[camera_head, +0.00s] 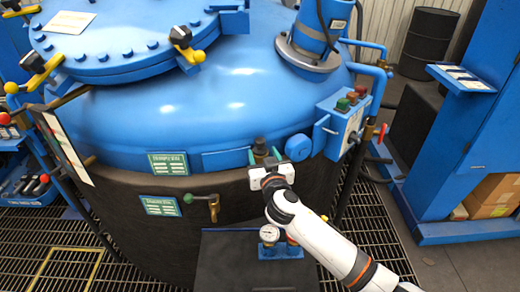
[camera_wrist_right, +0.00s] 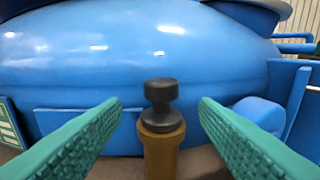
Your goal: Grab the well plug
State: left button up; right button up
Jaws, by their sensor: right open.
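The well plug (camera_wrist_right: 161,100) is a black knobbed plug sitting upright in the top of a brass tube (camera_wrist_right: 160,150), in the middle of the right wrist view. In the head view the plug (camera_head: 260,147) shows small at the rim of the blue furnace. My right gripper (camera_wrist_right: 160,118) is open, with one green finger on each side of the plug and a gap to both. In the head view my right gripper (camera_head: 266,160) reaches the furnace rim from the lower right and hides the tube. My left gripper is not in view.
The blue furnace vessel (camera_head: 220,100) stands close behind the plug. A control box (camera_head: 345,115) with buttons is to its right. A pressure gauge (camera_head: 269,235) and a brass valve (camera_head: 213,205) sit below. Grated floor (camera_head: 50,245) lies around.

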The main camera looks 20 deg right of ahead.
aim_at(261, 146)
jog(key=w, duration=0.1)
jog(key=w+p, duration=0.1)
jog(key=w, duration=0.2)
jog(key=shift+d+r, duration=0.25)
jog(key=shift+r, duration=0.1)
jog(key=shift+w+f, duration=0.15)
jog(key=shift+w, duration=0.5)
jog(key=shift+c, duration=0.3)
jog(key=c, duration=1)
